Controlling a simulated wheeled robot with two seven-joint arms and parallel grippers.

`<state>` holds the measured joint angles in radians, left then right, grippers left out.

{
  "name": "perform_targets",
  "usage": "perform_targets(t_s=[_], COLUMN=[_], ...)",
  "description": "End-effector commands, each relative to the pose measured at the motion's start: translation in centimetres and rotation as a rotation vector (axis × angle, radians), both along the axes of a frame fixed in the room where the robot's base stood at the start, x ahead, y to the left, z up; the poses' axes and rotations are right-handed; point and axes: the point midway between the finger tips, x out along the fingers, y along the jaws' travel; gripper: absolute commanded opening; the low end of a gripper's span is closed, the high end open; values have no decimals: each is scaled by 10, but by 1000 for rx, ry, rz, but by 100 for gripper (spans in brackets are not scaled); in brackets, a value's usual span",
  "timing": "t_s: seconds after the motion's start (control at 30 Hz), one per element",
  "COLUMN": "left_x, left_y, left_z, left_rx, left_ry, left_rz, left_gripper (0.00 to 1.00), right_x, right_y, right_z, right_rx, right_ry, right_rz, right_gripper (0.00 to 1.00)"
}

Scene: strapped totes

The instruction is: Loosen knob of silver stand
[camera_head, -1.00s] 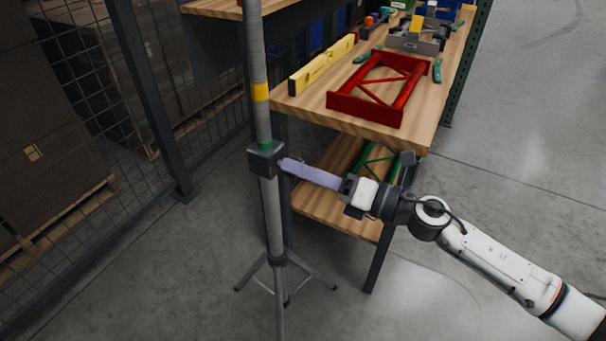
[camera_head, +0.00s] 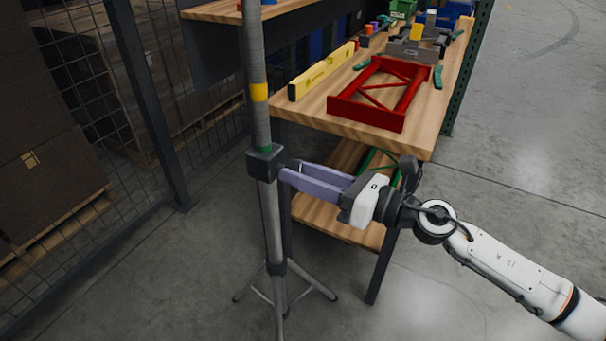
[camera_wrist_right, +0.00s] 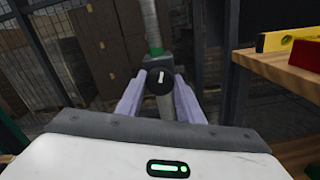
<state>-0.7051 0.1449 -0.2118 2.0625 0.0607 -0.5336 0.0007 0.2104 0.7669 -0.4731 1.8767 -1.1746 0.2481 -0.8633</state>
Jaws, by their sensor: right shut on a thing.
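The silver stand (camera_head: 274,222) is an upright grey pole on tripod legs, with a yellow band, a green band and a black clamp block (camera_head: 265,163). My right gripper (camera_head: 284,172) reaches the block from the right with its two lilac fingers. In the right wrist view, the round black knob (camera_wrist_right: 158,82) with a white mark sits between the fingertips, and the gripper (camera_wrist_right: 158,88) is shut on it. In the head view the fingers hide the knob. My left gripper is in neither view.
A wooden workbench (camera_head: 420,147) stands right behind the stand, carrying a red frame (camera_head: 365,112), a yellow level (camera_head: 322,72) and tools. A mesh fence (camera_head: 95,110) and stacked boxes are at left. The floor at right is clear.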

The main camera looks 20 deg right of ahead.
Motion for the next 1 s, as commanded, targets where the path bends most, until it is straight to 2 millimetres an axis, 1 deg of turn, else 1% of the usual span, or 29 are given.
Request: perform_targets(t_s=[0.3,0.33,0.4,0.43,0.77,0.87,1.0], left_x=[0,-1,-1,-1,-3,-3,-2], left_y=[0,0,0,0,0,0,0], left_z=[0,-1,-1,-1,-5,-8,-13], left_rx=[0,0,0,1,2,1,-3], left_ry=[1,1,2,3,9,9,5], left_rz=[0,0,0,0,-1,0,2], left_gripper=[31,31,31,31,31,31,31], right_x=[0,0,0,0,-1,-7,-23], right_y=[0,0,0,0,-2,-8,-23], right_z=[-1,-1,-1,-1,-1,-3,-5], right_rx=[-1,-1,-1,-1,-1,-2,-4], right_ry=[1,1,1,1,1,3,4], right_rz=[1,1,1,1,-1,-1,0], right_gripper=[11,37,49,52,52,52,52])
